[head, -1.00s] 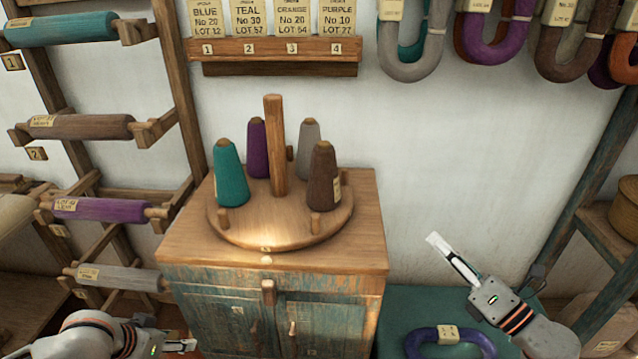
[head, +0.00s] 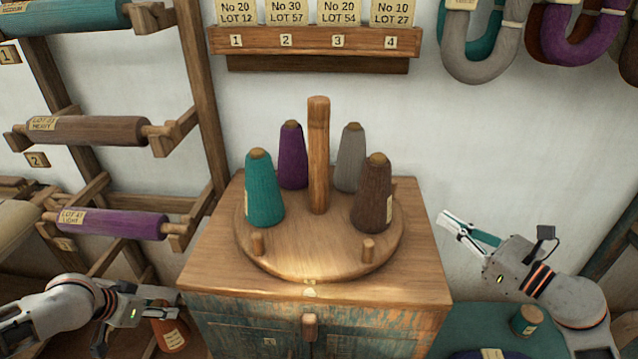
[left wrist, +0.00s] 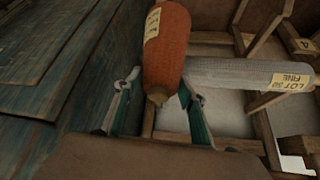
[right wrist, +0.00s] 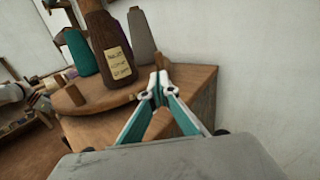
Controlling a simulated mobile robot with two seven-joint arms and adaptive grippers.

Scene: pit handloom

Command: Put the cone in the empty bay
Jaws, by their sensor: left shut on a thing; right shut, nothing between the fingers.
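My left gripper (head: 160,308) is shut on an orange cone (head: 171,335), left of the cabinet and below its top. In the left wrist view the labelled cone (left wrist: 168,45) sits between the fingers, narrow tip toward the gripper. On the cabinet, a round wooden stand (head: 310,265) with a centre post carries teal (head: 264,190), purple (head: 292,158), grey (head: 350,160) and brown (head: 373,195) cones. Its front part, between two short pegs (head: 257,245) (head: 368,250), holds no cone. My right gripper (head: 447,222) is shut and empty, right of the stand.
The cabinet top (head: 205,262) has bare wood around the stand. A roller rack (head: 200,100) stands at the left. A numbered card rail (head: 315,42) and hanging skeins (head: 480,50) are on the wall. A teal surface (head: 450,325) with items lies lower right.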

